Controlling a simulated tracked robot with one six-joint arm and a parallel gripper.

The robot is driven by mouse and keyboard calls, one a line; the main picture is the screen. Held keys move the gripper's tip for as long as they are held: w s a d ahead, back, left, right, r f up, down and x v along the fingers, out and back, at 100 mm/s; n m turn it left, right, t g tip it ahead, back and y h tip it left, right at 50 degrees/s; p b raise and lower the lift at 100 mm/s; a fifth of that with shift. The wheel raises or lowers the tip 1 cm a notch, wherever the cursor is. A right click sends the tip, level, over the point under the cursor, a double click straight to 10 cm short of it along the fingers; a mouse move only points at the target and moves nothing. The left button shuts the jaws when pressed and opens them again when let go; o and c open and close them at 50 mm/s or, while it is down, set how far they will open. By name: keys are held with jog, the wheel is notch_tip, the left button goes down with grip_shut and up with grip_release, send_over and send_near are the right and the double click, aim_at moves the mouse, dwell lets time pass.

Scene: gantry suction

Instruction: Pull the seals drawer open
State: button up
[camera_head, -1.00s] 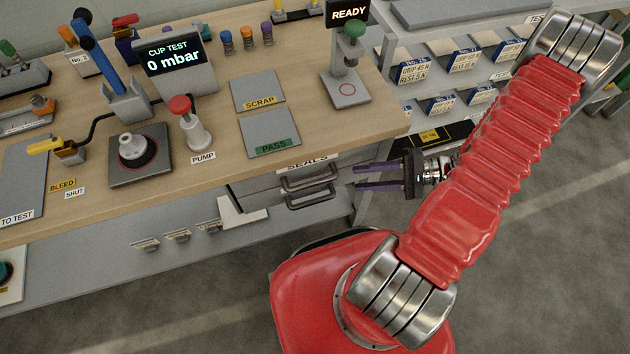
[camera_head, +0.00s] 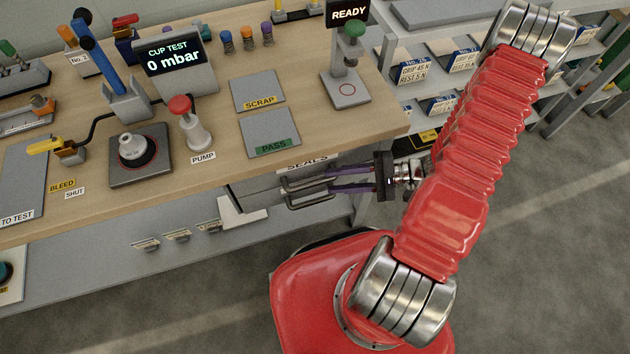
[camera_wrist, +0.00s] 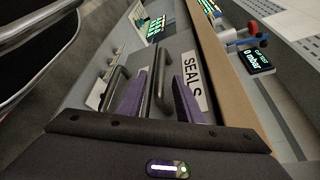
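The seals drawer (camera_head: 262,191) is a grey drawer under the bench's right end, closed as far as I can see. The SEALS label (camera_wrist: 192,80) sits beside its bar handle (camera_wrist: 161,62) in the wrist view. My gripper (camera_head: 329,180) points left at the drawer front in the head view, its purple fingers apart. In the wrist view my gripper (camera_wrist: 161,82) is open, with one finger on each side of the handle nearest the label. I cannot tell whether either finger touches the bar. The fingers partly hide the handle in the head view.
A second bar handle (camera_head: 311,200) lies just below. Above is the wooden bench top (camera_head: 310,130) with the PASS plate (camera_head: 268,133) and a press stand (camera_head: 346,90). A shelf rack (camera_head: 410,100) stands behind my arm. Open floor (camera_head: 540,250) lies to the right.

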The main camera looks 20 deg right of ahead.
aim_at(325, 182)
jog(key=shift+x, duration=3.25)
grip_shut()
jog(key=shift+f, duration=0.1)
